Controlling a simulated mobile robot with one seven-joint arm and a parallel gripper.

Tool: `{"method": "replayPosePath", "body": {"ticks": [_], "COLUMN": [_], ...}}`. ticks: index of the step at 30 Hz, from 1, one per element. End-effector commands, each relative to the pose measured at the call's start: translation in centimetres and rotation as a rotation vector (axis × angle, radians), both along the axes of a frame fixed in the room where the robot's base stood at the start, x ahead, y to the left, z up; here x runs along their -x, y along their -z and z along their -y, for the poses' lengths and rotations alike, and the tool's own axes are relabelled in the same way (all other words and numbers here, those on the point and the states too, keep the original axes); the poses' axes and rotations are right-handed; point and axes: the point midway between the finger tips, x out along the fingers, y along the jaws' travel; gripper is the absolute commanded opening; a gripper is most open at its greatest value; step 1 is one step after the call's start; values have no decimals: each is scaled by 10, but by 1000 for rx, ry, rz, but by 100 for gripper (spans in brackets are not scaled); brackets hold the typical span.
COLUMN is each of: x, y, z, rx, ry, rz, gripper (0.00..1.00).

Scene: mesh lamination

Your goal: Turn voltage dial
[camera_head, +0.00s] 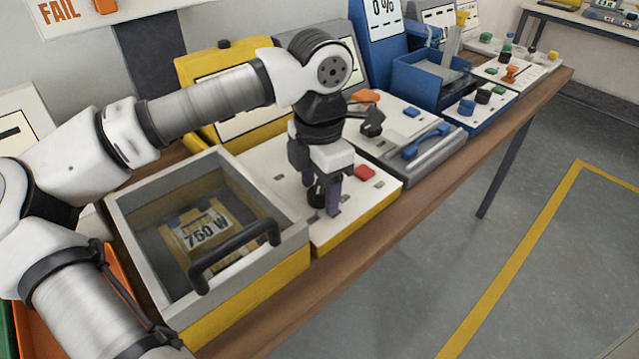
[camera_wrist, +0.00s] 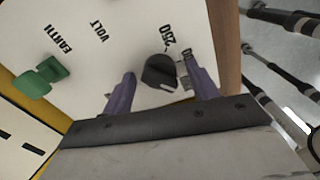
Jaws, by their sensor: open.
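The dial (camera_wrist: 161,72) is a black round knob on a white panel (camera_wrist: 100,55). Printed "VOLT" and "250" marks lie near it in the wrist view. My gripper (camera_wrist: 156,74) is open, with one purple finger on each side of the knob and visible gaps between. In the head view my gripper (camera_head: 323,201) points down over the white panel with yellow sides (camera_head: 355,226); the knob is mostly hidden there by the fingers. I cannot tell the dial's exact setting.
A green knob (camera_wrist: 42,79) sits by the "EARTH" label. A red button (camera_head: 364,172) is on the panel near my gripper. A grey-and-yellow box with a black handle (camera_head: 235,258) holds a "750 W" block at left. Blue and yellow stations line the bench behind.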

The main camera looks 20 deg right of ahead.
Motion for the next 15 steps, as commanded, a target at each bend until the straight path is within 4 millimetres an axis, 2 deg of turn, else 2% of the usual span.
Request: {"method": "replayPosePath", "body": {"ticks": [5, 15], "x": [-1, 0], "y": [-15, -91], "z": [0, 0], "rx": [1, 1], "ry": [-2, -1], "rz": [2, 3], "gripper": [59, 59]}}
